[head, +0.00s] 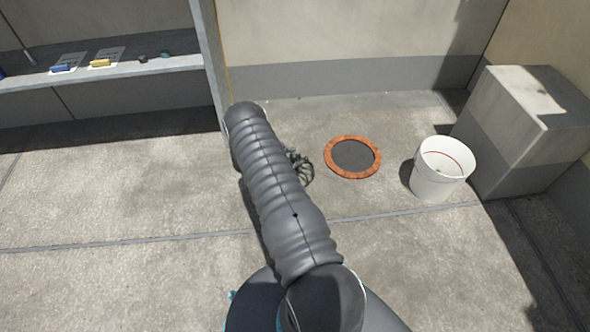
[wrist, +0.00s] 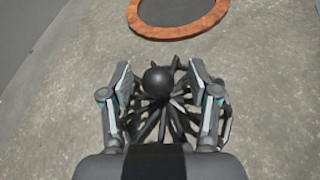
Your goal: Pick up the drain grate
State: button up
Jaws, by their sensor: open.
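The drain grate (wrist: 158,108) is a dark domed cage with curved bars and a round black knob on top. In the wrist view it lies on the concrete between the two fingers of my gripper (wrist: 157,80). The fingers are open, one on each side of the knob. I cannot tell whether they touch the bars. In the head view only part of the grate (head: 302,168) shows beside my arm, which hides the rest of it and my gripper.
An orange-rimmed round drain opening (head: 327,158) with a dark centre lies right of the grate. A white bucket (head: 436,185) stands farther right, next to a concrete block (head: 500,155). A shelf (head: 105,72) at the left holds small items. The floor at left is clear.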

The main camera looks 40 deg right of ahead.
jog(key=shift+c, duration=0.2)
grip_shut()
jog(key=shift+r, duration=0.15)
